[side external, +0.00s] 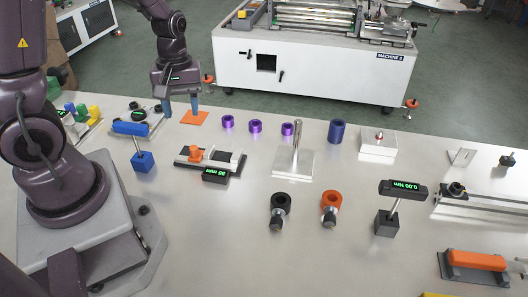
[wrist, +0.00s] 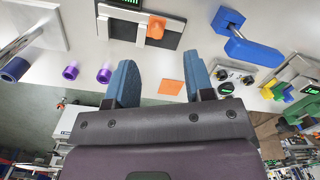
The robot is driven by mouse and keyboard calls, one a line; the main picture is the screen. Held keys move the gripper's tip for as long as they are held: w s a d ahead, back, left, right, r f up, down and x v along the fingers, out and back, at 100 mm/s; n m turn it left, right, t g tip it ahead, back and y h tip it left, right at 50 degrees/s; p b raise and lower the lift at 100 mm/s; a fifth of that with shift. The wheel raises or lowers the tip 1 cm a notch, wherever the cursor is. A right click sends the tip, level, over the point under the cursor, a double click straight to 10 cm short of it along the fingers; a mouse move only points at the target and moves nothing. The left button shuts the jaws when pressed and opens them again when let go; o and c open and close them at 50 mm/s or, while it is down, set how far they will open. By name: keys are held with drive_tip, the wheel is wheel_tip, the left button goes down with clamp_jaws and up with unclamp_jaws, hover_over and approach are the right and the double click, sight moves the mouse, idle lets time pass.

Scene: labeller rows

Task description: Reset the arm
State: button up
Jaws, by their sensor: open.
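My gripper (side external: 181,105) is at the back left of the table, above and close to a flat orange square (side external: 194,118). Its two blue fingers stand apart with nothing between them. In the wrist view the fingers of my gripper (wrist: 157,82) are spread, and the orange square (wrist: 171,87) shows between them. I cannot tell how high the fingertips are above the table.
Purple rings (side external: 255,126) and a blue cylinder (side external: 337,131) stand right of my gripper. A blue-handled tool (side external: 131,128) and a gauge with an orange knob (side external: 196,154) are nearby. A metal post (side external: 297,135) rises mid-table.

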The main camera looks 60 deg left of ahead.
drive_tip(key=s+d+r+m+t, duration=0.2)
drive_tip(key=d+r+m, duration=0.4)
drive_tip(key=r, duration=0.3)
drive_tip(key=s+d+r+m+t, duration=0.2)
drive_tip(key=d+r+m+t, duration=0.2)
drive_tip(key=r+m, duration=0.3)
drive_tip(key=shift+s+d+r+m, duration=0.35)
drive_tip(key=shift+d+r+m, duration=0.05)
drive_tip(key=shift+d+r, duration=0.5)
